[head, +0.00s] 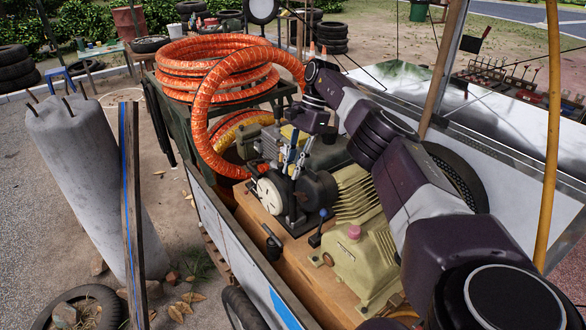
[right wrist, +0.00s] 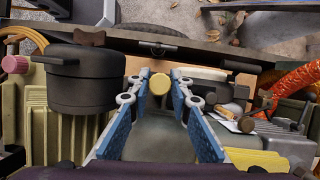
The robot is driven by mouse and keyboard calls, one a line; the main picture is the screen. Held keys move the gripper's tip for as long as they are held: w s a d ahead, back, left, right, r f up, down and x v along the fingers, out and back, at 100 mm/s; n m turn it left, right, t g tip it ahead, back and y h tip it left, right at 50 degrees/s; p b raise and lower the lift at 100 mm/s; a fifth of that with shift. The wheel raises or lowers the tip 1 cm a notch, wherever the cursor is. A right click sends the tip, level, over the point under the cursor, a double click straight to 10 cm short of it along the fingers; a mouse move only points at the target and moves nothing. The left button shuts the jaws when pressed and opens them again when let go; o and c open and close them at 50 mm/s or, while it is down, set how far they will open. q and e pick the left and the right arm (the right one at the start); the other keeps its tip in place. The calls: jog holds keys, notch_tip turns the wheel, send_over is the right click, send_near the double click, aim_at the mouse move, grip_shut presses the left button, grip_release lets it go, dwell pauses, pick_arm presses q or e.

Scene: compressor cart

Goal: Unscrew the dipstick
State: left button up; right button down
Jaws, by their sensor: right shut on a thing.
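The dipstick (right wrist: 159,84) shows in the right wrist view as a round yellow cap, seen end-on, between my right fingertips. My right gripper (right wrist: 160,80) is shut on it, with a blue-padded finger at either side of the cap. The stem below the cap is not visible. My left gripper is not in view.
A black cylinder (right wrist: 85,80) stands close beside the fingers. The ribbed compressor (head: 362,262) with a pink cap is to the right in the head view. An orange hose (head: 213,70) coils behind and loops down near the engine. The cart's wall (head: 237,255) borders it.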

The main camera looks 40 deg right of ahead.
jog(key=r, duration=0.1)
jog(key=r+p, duration=0.1)
jog(key=shift+w+a+r, duration=0.1)
jog(key=shift+w+r, duration=0.15)
jog(key=shift+r, duration=0.1)
jog(key=shift+s+a+r+p, duration=0.2)
jog(key=shift+r+p, duration=0.15)
jog(key=shift+r, duration=0.2)
jog(key=shift+s+a+r+p, duration=0.15)
jog(key=shift+r+p, duration=0.2)
jog(key=shift+r, duration=0.2)
jog(key=shift+w+d+r+p, duration=0.2)
jog(key=shift+r+p, duration=0.4)
jog(key=shift+p, duration=0.1)
notch_tip(320, 180, up, 2)
jog(key=shift+s+r+p, duration=0.15)
jog(key=shift+r+p, duration=0.1)
jog(key=shift+p, duration=0.8)
notch_tip(320, 180, up, 11)
jog(key=p, duration=0.7)
jog(key=shift+p, duration=0.3)
